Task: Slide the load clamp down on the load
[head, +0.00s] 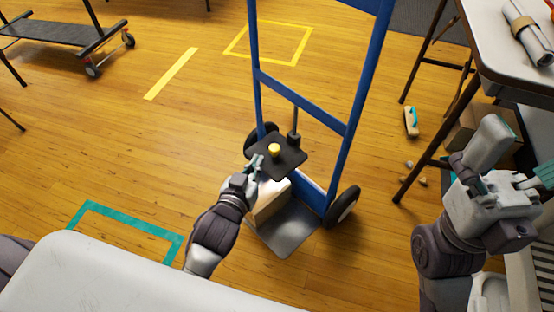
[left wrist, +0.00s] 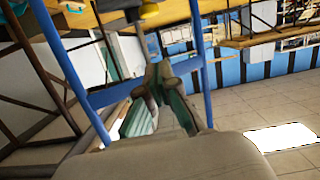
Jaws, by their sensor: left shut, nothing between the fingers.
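The load clamp (head: 290,163) is a dark flat plate with a yellow knob (head: 275,149), on a blue hand truck (head: 300,101). A thin upright post with a dark collar (head: 294,138) rises at its back. The load, a pale box (head: 268,206), stands below it on the toe plate (head: 289,240), its top partly hidden by the clamp and my gripper. My left gripper (head: 256,165) is shut and empty at the clamp's left edge; I cannot tell if it touches. In the left wrist view its fingers (left wrist: 158,88) are together. My right gripper (head: 510,186) is at the right, away from the truck.
A table (head: 505,55) with a rolled paper (head: 527,30) stands at the right. A brush (head: 411,121) and small bits lie on the floor beside its legs. A low black cart (head: 55,32) is at the upper left.

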